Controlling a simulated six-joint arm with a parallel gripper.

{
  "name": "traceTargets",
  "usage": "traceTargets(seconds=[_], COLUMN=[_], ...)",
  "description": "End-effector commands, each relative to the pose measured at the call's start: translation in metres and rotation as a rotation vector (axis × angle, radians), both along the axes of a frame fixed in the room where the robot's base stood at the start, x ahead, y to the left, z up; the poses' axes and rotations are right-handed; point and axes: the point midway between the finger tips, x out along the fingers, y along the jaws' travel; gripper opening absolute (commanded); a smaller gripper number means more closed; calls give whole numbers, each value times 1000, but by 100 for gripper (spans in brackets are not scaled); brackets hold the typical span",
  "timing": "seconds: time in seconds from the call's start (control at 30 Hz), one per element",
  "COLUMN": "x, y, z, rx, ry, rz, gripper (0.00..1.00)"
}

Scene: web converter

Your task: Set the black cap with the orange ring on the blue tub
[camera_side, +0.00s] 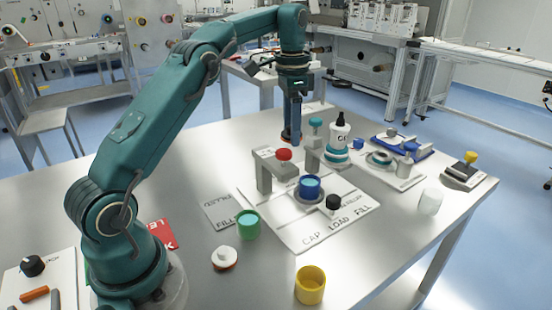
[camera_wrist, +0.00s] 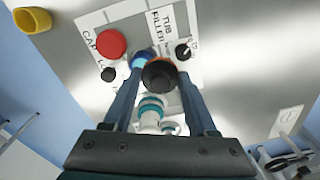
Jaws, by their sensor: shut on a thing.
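My gripper (camera_side: 290,138) is shut on the black cap with the orange ring (camera_wrist: 158,74), high above the table in the side view. In the wrist view the cap sits between the two fingers of my gripper (camera_wrist: 161,82), with the orange ring showing along its edge. In the side view the cap is hard to make out at the fingertips. The blue tub (camera_side: 309,188) stands upright in a round holder on the white plate, below and in front of my gripper. In the wrist view the tub (camera_wrist: 141,57) is partly hidden behind the cap and a finger.
A red-topped grey bracket (camera_side: 284,155) stands just behind and left of the tub. A black knob (camera_side: 333,203) sits right of it. A green tub (camera_side: 248,225), yellow tub (camera_side: 310,286) and white cap (camera_side: 225,258) stand in front. A bottle (camera_side: 338,140) stands behind.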

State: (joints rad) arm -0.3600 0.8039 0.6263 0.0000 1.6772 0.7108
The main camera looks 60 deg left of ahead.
Motion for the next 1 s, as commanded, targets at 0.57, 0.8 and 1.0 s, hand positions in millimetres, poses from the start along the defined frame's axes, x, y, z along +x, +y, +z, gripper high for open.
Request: traceTargets(seconds=[0.57, 0.8, 1.0], x=[24, 24, 25], y=[-44, -44, -44], z=[-46, -66, -80], rx=[-12, -11, -10], ry=[37, 36, 35], rz=[-130, -129, -129], gripper=[6, 6, 6])
